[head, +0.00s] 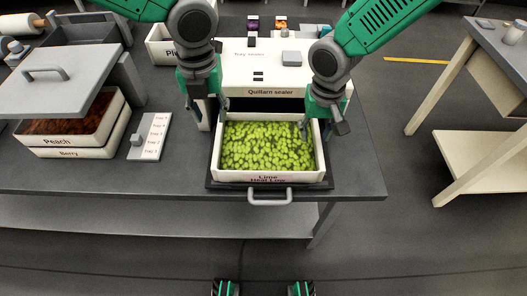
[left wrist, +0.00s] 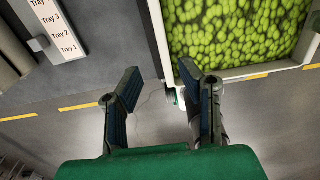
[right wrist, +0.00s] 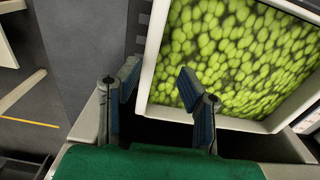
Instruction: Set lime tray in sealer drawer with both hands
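The white lime tray (head: 268,176), full of green candy, sits level over the pulled-out dark drawer (head: 213,172) of the Quillarn sealer (head: 240,78). The drawer's grey handle (head: 269,196) sticks out in front. My left gripper (head: 212,106) is at the tray's left wall near the back. In the left wrist view its fingers (left wrist: 160,80) are apart, with the tray wall beyond their gap. My right gripper (head: 318,127) is at the right wall, its fingers (right wrist: 158,78) also apart around the wall's line. I cannot tell whether the tray touches the drawer floor.
Stacked Peach and Berry trays (head: 62,146) stand left under a grey handled lid (head: 55,85). A tray list card (head: 152,136) lies between them and the sealer. A side table (head: 490,70) stands at the right, across free floor.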

